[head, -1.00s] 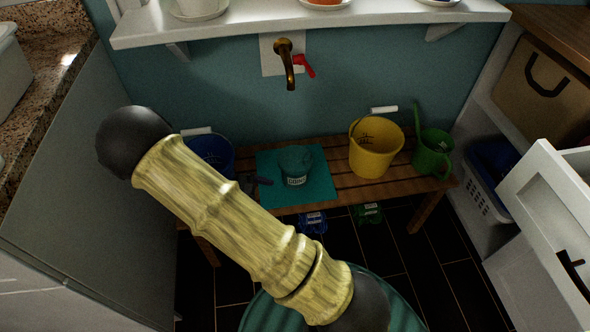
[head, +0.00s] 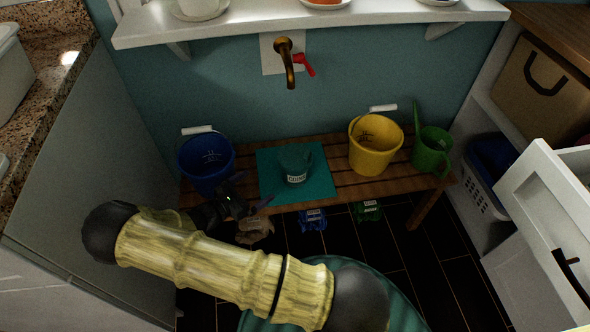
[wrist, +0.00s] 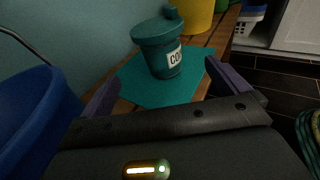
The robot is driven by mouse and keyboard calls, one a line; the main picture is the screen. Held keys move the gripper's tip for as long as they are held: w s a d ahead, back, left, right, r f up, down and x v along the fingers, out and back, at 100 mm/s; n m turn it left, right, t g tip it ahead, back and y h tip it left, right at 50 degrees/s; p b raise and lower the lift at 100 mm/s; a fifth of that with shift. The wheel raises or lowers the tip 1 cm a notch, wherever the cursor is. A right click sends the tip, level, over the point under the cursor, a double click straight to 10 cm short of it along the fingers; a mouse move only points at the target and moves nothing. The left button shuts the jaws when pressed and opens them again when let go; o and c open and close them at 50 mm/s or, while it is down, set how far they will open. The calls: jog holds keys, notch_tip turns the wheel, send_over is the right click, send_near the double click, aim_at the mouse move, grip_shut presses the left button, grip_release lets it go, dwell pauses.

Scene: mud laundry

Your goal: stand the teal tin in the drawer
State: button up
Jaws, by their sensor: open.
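The teal tin (head: 295,165) stands upright on a teal mat (head: 318,185) on the wooden bench. In the wrist view the tin (wrist: 160,48) has a wide lid with a knob and a white label starting "CO". My gripper (head: 250,203) is open and empty, left of and in front of the tin, near the bench's front edge. In the wrist view my fingers (wrist: 160,78) are spread apart, with the tin ahead between and beyond their tips, not touched. The white drawer (head: 535,195) with a dark handle is at the right, apparently pulled out; its inside is mostly hidden.
A blue bucket (head: 205,170) stands left of the mat, close to my gripper. A yellow bucket (head: 374,150) and a green watering can (head: 432,155) stand right of it. A brass tap (head: 287,65) and a white shelf (head: 330,25) are above. Dark floor (head: 400,250) lies in front.

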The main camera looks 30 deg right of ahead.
jog(key=b, duration=0.3)
send_near(292, 164)
jog(key=w+d+f, duration=0.2)
jog(key=d, duration=0.1)
jog(key=w+d+f, duration=0.1)
jog(key=d+f, duration=0.1)
jog(key=shift+w, duration=0.15)
jog(key=shift+w+d+r, duration=0.1)
jog(key=shift+d, duration=0.2)
jog(key=b+x, duration=0.2)
jog(key=x, duration=0.3)
jog(key=shift+w, duration=0.15)
jog(key=shift+c, duration=0.2)
jog(key=c, duration=1.9)
